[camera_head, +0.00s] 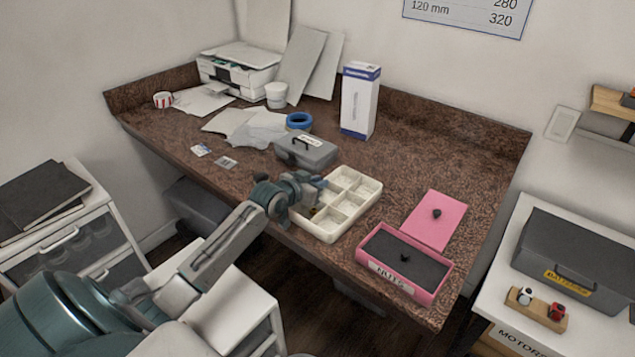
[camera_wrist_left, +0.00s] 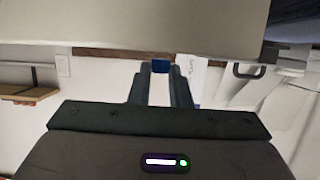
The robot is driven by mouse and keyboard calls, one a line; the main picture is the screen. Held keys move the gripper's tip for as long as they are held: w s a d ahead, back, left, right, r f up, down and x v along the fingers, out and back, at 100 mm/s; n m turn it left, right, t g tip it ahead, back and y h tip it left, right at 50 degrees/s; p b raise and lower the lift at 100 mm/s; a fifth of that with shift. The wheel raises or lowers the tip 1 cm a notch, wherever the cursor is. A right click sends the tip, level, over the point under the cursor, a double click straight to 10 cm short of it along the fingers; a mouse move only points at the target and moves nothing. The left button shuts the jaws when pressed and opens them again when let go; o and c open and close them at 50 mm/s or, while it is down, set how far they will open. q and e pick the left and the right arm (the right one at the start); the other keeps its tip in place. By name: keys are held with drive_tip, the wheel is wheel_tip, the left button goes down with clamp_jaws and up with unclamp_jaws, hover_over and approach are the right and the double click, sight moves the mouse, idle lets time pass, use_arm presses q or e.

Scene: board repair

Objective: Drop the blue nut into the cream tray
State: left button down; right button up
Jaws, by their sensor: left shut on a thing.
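The cream tray (camera_head: 357,209) has several compartments and lies near the front edge of the brown worktop. My left gripper (camera_head: 312,207) is at the tray's left part, low over its compartments. In the left wrist view, the gripper (camera_wrist_left: 160,78) is shut on the blue nut (camera_wrist_left: 160,66), which shows between the fingertips. A large pale surface, likely the tray, fills the top of that view. In the head view the nut is hidden by the gripper, and I cannot tell its height above the tray floor. My right gripper is not in view.
A pink box (camera_head: 447,278) labelled NUTS with dark foam stands right of the tray, its pink lid (camera_head: 450,207) behind it. A grey toolbox (camera_head: 318,157) stands behind the tray at left. A blue tape roll (camera_head: 299,121) and a tall white box (camera_head: 357,105) are farther back.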

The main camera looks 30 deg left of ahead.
use_arm(q)
drive_tip(key=shift+f, duration=0.45)
drive_tip(key=c, duration=1.3)
unclamp_jaws()
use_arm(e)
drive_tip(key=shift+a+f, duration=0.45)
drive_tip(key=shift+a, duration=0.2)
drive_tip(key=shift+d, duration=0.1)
use_arm(q)
drive_tip(key=shift+s, duration=0.15)
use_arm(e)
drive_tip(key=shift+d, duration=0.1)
